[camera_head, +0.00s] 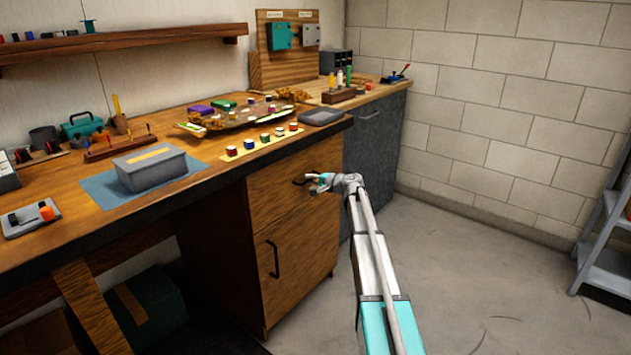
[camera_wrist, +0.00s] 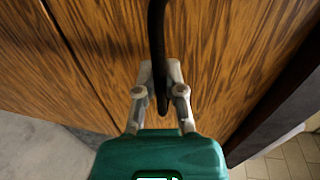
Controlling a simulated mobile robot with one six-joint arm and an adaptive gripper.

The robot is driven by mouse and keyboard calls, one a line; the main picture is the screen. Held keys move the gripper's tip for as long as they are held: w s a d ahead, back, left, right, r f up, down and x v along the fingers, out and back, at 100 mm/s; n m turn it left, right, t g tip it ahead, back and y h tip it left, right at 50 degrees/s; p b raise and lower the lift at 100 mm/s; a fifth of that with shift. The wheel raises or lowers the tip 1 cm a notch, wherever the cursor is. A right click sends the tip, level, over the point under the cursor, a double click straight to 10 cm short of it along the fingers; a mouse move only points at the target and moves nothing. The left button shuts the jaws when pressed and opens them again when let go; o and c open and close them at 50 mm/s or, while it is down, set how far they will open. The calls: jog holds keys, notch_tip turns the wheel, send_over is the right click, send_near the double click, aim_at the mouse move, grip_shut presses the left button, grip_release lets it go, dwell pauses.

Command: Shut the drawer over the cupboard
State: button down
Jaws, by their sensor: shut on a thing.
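The wooden drawer (camera_head: 268,200) is in the workbench's front, above the cupboard door (camera_head: 290,265). I cannot tell whether its front is flush or slightly out. Its dark handle (camera_head: 299,182) shows beside my gripper (camera_head: 315,184), which partly covers the drawer's right side. In the wrist view the black handle (camera_wrist: 157,35) runs between the two fingers of my gripper (camera_wrist: 159,72), which are shut on it. The wood-grained drawer front (camera_wrist: 220,50) lies just beyond the fingertips. The cupboard door has its own black handle (camera_head: 274,258), apart from my gripper.
The workbench top (camera_head: 75,215) overhangs the drawer and carries a grey box (camera_head: 150,170) and several small jars (camera_head: 265,138). A grey cabinet (camera_head: 375,150) stands to the right. A grey ladder (camera_head: 605,255) is at the far right. The floor (camera_head: 480,280) between is clear.

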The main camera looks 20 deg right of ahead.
jog(key=shift+w+a, duration=0.15)
jog(key=shift+a, duration=0.2)
jog(key=c, duration=0.9)
grip_release()
jog(key=shift+w, duration=0.15)
jog(key=shift+o, duration=0.9)
jog(key=shift+d, duration=0.2)
jog(key=shift+s, duration=0.2)
